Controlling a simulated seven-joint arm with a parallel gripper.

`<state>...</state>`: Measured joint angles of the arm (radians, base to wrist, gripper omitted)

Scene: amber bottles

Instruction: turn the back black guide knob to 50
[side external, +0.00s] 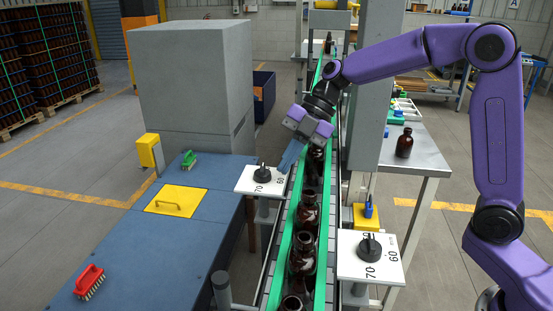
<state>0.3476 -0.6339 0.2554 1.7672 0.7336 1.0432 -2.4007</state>
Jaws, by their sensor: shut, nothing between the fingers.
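The back black guide knob (263,174) stands on a white dial plate (244,183) to the left of the conveyor. The numbers 70 and 60 show on the plate; its pointer setting is too small to read. My gripper (283,169) is shut and empty, with its blue-grey fingers angled down and left. The fingertips are just right of the back knob, near the plate's right edge; I cannot tell whether they touch the plate. A second black knob (370,246) sits on a nearer white plate (350,268) right of the conveyor.
Amber bottles (304,254) stand in a line between green guide rails (277,260). A grey cabinet (190,85) rises behind the blue bench (140,235), which holds a red brush (89,281) and a green brush (189,159). A grey post (376,90) stands right of the conveyor.

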